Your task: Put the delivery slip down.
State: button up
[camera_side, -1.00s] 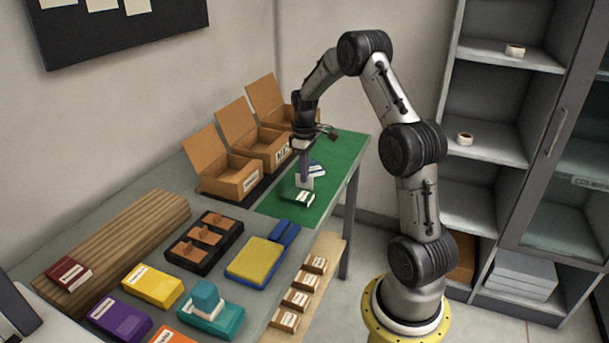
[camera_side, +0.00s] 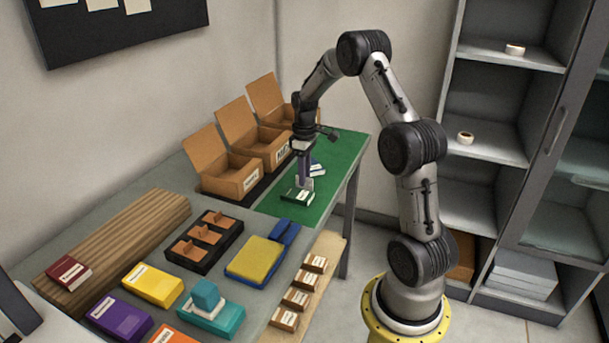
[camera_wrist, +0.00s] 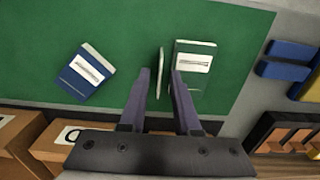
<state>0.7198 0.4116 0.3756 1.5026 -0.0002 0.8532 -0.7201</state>
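The delivery slip (camera_wrist: 160,68) is a thin pale card, seen nearly edge-on in the wrist view between my two fingers. In the side view the slip (camera_side: 309,184) stands upright, low at the green mat (camera_side: 343,160), just behind a dark green book (camera_side: 296,196). My gripper (camera_wrist: 161,78) points down around the slip, with its purple fingers apart and a gap on each side of the card. It also shows in the side view (camera_side: 304,183). Whether the slip's lower edge touches the mat is hard to see.
The green book (camera_wrist: 195,62) lies close to the right of the slip in the wrist view, and a blue book (camera_wrist: 86,73) lies to the left. Open cardboard boxes (camera_side: 232,180) line the back edge. Green mat is bare around the books.

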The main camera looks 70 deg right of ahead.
notch_tip(320, 180, up, 12)
jog(key=s+a+r+t, duration=0.1)
jog(key=a+r, duration=0.6)
jog(key=a, duration=0.5)
jog(key=s+a+r+t, duration=0.2)
jog(key=s+a+t, duration=0.1)
jog(key=s+a, duration=0.6)
jog(key=a, duration=0.4)
jog(key=shift+s+a+r+h, duration=0.2)
jog(key=shift+s+h, duration=0.1)
jog(key=shift+h, duration=0.1)
jog(key=shift+o, duration=0.2)
jog(key=s+a+f+t, duration=0.1)
jog(key=s+a+f, duration=0.1)
jog(key=s+a, duration=0.3)
jog(key=shift+s+f+t+y, duration=0.3)
jog(key=shift+s+f+y, duration=0.1)
jog(key=shift+s, duration=0.75)
jog(key=o, duration=0.5)
jog(key=shift+s+f, duration=0.2)
jog(key=shift+s, duration=0.05)
jog(key=shift+c, duration=0.2)
jog(key=o, duration=0.6)
